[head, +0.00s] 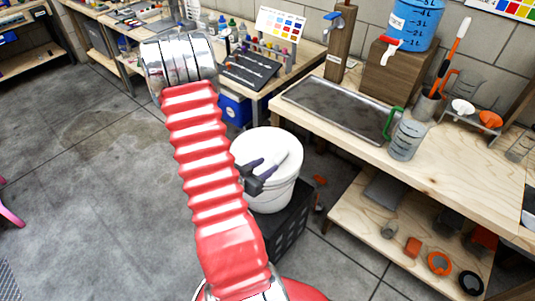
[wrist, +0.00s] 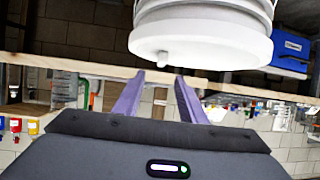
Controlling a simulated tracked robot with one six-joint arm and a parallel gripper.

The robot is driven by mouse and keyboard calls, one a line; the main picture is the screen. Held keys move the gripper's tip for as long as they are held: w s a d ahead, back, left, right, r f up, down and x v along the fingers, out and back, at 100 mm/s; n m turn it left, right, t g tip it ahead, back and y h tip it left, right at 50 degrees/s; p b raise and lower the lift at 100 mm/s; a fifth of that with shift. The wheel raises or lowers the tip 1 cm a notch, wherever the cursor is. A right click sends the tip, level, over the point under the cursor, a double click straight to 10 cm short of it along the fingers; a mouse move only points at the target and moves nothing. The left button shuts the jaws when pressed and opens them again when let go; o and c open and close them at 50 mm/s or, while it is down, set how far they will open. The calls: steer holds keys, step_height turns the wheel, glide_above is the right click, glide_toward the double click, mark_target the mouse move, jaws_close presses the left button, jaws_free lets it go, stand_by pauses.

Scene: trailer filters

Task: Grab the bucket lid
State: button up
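A white bucket (head: 274,198) with a white lid (head: 281,138) stands right of my arm in the head view. In the wrist view the picture is upside down, and the lid (wrist: 215,50) is at the top with a small round knob (wrist: 162,57) on it. My gripper (head: 268,163) is in front of the lid in the head view. In the wrist view my gripper (wrist: 159,76) has its two purple fingers apart with nothing between them. The knob appears just past the fingertips, in line with the gap. My gripper hides part of the lid in the head view.
The bucket rests on a black crate (head: 286,235). A wooden bench (head: 350,140) with a metal tray (head: 335,108) and a measuring jug (head: 405,140) stands to the right. A blue box (head: 235,108) is behind the bucket. Open concrete floor (head: 90,190) lies to the left.

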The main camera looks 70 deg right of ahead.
mark_target(280, 156)
steer(key=shift+x, duration=2.5)
steer(key=shift+w+x, duration=0.1)
steer(key=shift+x, duration=1.2)
steer(key=shift+w+x, duration=0.15)
steer(key=shift+x, duration=1.15)
jaws_close()
